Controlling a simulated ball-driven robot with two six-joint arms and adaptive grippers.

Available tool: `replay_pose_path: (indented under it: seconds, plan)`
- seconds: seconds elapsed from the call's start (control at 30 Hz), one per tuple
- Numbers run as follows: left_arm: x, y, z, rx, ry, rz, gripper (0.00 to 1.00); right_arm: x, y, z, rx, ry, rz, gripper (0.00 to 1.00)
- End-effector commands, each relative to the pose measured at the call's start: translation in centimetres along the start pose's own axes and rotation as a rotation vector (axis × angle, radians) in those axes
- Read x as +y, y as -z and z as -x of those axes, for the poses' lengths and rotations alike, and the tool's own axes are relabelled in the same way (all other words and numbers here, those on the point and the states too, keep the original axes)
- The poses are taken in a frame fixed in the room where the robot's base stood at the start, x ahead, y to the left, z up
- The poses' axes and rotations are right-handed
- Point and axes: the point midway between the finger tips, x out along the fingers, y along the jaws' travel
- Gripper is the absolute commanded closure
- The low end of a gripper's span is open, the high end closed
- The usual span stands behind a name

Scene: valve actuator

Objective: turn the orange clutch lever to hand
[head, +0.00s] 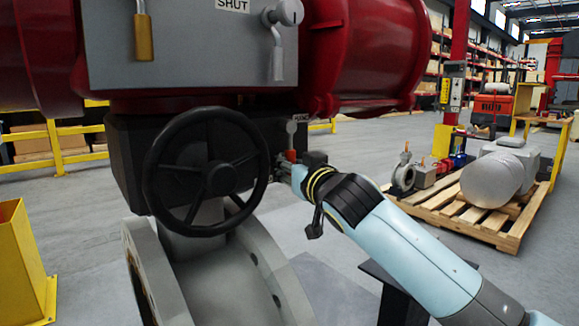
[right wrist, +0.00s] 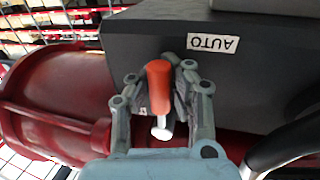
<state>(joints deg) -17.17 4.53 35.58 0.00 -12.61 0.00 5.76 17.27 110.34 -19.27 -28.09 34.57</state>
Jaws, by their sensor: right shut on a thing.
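The orange clutch lever (right wrist: 158,80) stands out from the dark gearbox face in the right wrist view, with a pale rounded piece (right wrist: 162,130) just below it. My right gripper (right wrist: 160,88) has a grey finger on each side of the lever and is shut on it. In the head view a bit of the orange lever (head: 290,155) shows at the tip of my right gripper (head: 292,166), right of the black handwheel. The AUTO label (right wrist: 213,43) appears upside down beside the lever. A small HAND label (head: 300,118) sits above it in the head view. My left gripper is not in view.
The black handwheel (head: 158,190) is close on the left of my right gripper. A grey control box (head: 190,45) and red actuator cylinder (head: 375,50) hang above. A grey flanged valve body (head: 240,275) is below. A loaded wooden pallet (head: 480,217) stands to the right.

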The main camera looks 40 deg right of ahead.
Motion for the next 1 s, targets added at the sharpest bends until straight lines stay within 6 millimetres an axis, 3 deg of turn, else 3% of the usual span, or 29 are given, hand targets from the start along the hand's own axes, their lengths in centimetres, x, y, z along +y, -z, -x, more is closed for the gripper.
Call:
replay_pose_path:
  seconds: [0.57, 1.0]
  plan:
    - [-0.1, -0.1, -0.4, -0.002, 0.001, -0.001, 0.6, 0.6, -0.7, 0.0, 0.007, -0.001, 0.074, 1.0]
    - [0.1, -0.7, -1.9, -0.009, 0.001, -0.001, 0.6, 3.3, -0.2, -0.7, 0.098, -0.001, 0.425, 1.0]
